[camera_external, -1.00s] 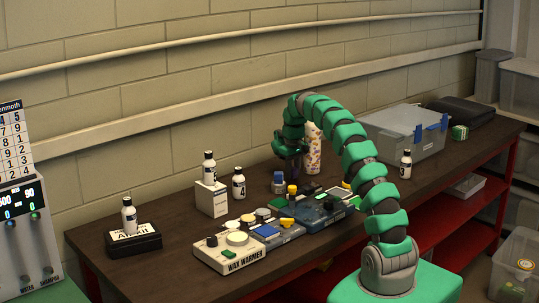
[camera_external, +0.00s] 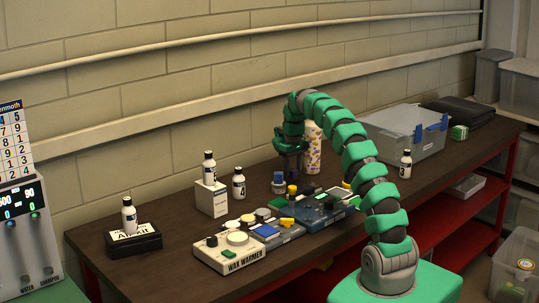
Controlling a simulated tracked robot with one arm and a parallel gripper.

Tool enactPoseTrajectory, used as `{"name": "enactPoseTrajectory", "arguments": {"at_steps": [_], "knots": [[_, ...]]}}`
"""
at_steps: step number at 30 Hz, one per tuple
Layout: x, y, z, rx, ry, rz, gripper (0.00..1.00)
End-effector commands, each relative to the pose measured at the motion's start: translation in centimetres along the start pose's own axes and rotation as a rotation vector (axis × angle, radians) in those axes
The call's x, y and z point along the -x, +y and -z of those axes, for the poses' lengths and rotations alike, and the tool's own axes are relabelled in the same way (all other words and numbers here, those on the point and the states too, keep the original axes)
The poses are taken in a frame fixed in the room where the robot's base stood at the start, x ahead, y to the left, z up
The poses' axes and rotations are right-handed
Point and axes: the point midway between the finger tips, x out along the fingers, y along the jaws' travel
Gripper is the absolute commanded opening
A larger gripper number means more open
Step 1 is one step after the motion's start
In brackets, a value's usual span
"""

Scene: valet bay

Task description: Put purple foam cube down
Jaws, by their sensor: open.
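My gripper (camera_external: 290,150) hangs fingers-down over the back part of the dark workbench (camera_external: 190,243), left of a patterned cylinder (camera_external: 312,150). It is small and dark in this view, with its jaws open. I cannot make out a purple foam cube. A dark shape shows just under the fingers, but I cannot tell whether it is the cube or part of the gripper.
Below the gripper stand a blue-and-grey container (camera_external: 278,183) and a yellow-topped item (camera_external: 292,190). The wax warmer (camera_external: 231,253) and other devices line the front.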

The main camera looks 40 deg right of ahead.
Motion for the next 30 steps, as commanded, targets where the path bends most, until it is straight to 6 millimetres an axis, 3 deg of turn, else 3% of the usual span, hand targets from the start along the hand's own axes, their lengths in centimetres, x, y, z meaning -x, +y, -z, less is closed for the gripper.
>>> {"name": "enactPoseTrajectory", "arguments": {"at_steps": [6,13,21,30], "knots": [[4.6,0.1,0.2,0.000,0.007,-0.003,0.52],[8.1,0.0,0.1,0.001,0.003,-0.001,0.52],[9.9,0.0,0.1,0.001,0.002,0.000,0.52],[10.1,0.0,0.0,0.000,0.001,0.000,0.52]]}}
